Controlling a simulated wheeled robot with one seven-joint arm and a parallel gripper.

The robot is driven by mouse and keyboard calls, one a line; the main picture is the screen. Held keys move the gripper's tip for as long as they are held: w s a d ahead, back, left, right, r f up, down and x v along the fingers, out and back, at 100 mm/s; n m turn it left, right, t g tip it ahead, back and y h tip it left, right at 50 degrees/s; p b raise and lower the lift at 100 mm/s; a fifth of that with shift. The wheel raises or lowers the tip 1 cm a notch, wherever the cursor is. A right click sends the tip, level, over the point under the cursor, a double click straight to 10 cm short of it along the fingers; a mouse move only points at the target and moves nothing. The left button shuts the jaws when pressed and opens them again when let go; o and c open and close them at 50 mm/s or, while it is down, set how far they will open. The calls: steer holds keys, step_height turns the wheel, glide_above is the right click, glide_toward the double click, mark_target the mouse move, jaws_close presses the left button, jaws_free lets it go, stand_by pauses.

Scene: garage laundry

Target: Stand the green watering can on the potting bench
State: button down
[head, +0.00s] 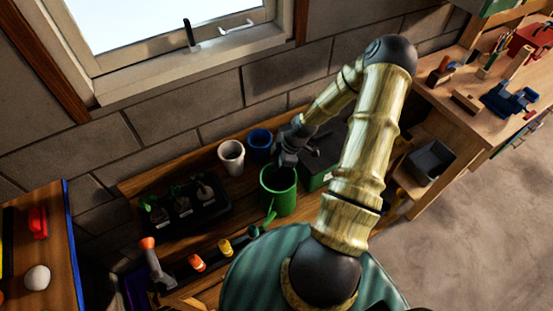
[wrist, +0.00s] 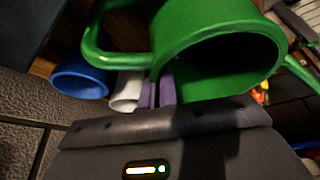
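The green watering can (head: 278,196) is upright at the potting bench (head: 243,190), its open top upward and its spout toward the bench front. I cannot tell whether its base touches the bench. My gripper (head: 287,160) is at the can's back rim. In the wrist view, the can (wrist: 205,35) fills the upper middle, with its loop handle at left. The purple fingers of my gripper (wrist: 158,88) are close together at the rim and appear shut on the can's wall. The fingertips are partly hidden.
A white pot (head: 231,158) and a blue pot (head: 260,144) stand behind the can. A black seedling tray (head: 185,222) is to its left, and a dark green box (head: 316,174) to its right. Orange and yellow-capped items (head: 197,263) lie along the front.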

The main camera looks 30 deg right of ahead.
steer(key=c, duration=2)
jaws_free()
steer(key=shift+f, duration=0.1)
steer(key=o, duration=0.3)
steer(key=b+v, duration=0.2)
steer(key=v, duration=1)
steer(key=shift+a+r, duration=0.1)
steer(key=shift+r, duration=0.15)
steer(key=shift+s, duration=0.1)
